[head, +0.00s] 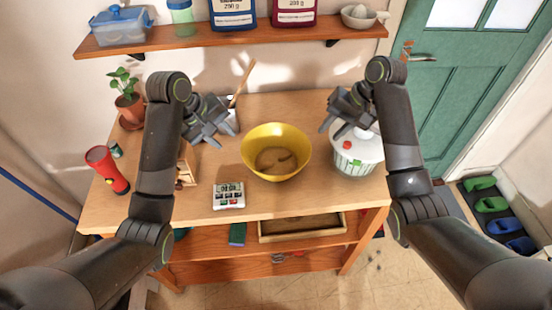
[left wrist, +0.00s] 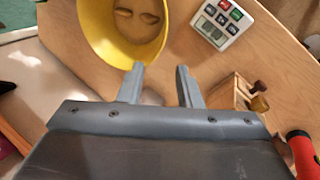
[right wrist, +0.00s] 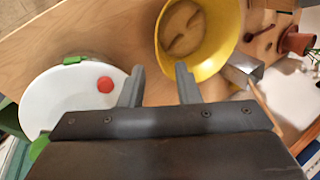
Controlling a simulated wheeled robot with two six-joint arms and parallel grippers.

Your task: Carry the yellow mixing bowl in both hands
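The yellow mixing bowl (head: 275,137) stands upright on the wooden table, near the middle. Its inside shows a brownish patch with darker curved marks. My left gripper (head: 222,138) is open and empty, above the table to the left of the bowl. In the left wrist view the bowl (left wrist: 95,35) lies beyond and left of the two parted fingers (left wrist: 158,85). My right gripper (head: 328,124) is open and empty, right of the bowl and above the white spinner. In the right wrist view the bowl (right wrist: 215,62) is beyond its parted fingers (right wrist: 160,85). Neither gripper touches the bowl.
A white lidded spinner (head: 357,160) stands close right of the bowl. A utensil holder (head: 233,118), potted plant (head: 128,103) and red flashlight (head: 107,170) are to the left. A wall shelf (head: 230,38) hangs behind.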

